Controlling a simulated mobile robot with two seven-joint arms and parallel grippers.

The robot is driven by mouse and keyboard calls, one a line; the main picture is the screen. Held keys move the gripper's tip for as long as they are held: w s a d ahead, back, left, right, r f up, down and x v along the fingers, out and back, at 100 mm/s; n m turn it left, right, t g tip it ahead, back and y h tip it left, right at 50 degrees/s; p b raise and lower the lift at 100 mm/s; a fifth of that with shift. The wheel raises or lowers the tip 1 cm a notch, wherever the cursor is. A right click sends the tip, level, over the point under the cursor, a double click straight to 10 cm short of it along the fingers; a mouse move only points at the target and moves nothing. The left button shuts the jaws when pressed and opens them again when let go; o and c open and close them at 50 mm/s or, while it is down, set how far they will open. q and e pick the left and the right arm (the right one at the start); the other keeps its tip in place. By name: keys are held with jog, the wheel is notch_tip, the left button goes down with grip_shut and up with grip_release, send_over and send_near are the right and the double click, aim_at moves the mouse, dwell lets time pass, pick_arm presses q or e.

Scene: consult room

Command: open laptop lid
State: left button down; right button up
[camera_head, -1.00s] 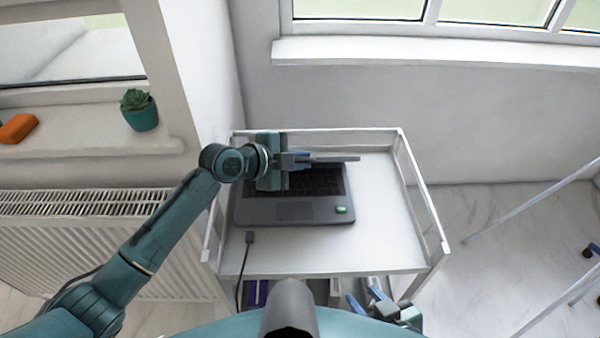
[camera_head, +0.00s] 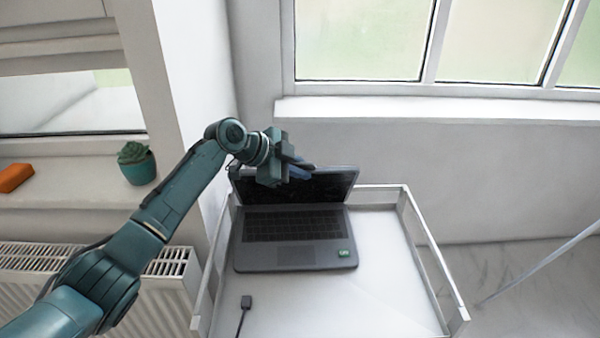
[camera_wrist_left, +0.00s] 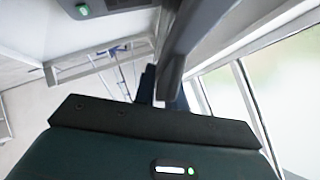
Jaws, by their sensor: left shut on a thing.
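A dark grey laptop (camera_head: 295,256) stands on the white trolley's top, its keyboard facing me. Its lid (camera_head: 330,187) is raised well up from the base, with the dark screen facing me. My left gripper (camera_head: 300,170) is at the upper left part of the lid and shut on it; the arm covers part of the screen. In the left wrist view the laptop base (camera_wrist_left: 115,6) with a green sticker shows at the top, and the lid (camera_wrist_left: 188,45) runs between the blurred fingers. My right gripper is not in view now.
The trolley (camera_head: 390,290) has raised rails around its top. A black cable with a plug (camera_head: 246,302) lies in front of the laptop. The trolley top right of the laptop is free. A potted succulent (camera_head: 137,165) and an orange block (camera_head: 15,177) sit on the left sill.

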pick_arm(q)
jog(key=shift+w+r, duration=0.1)
jog(key=shift+r, duration=0.2)
dwell(0.6)
jog(key=c, duration=1.7)
grip_release()
jog(key=shift+o, duration=0.7)
jog(key=shift+f, duration=0.2)
jog(key=v, duration=1.3)
jog(key=shift+a+b, duration=0.15)
jog(key=shift+b, duration=0.3)
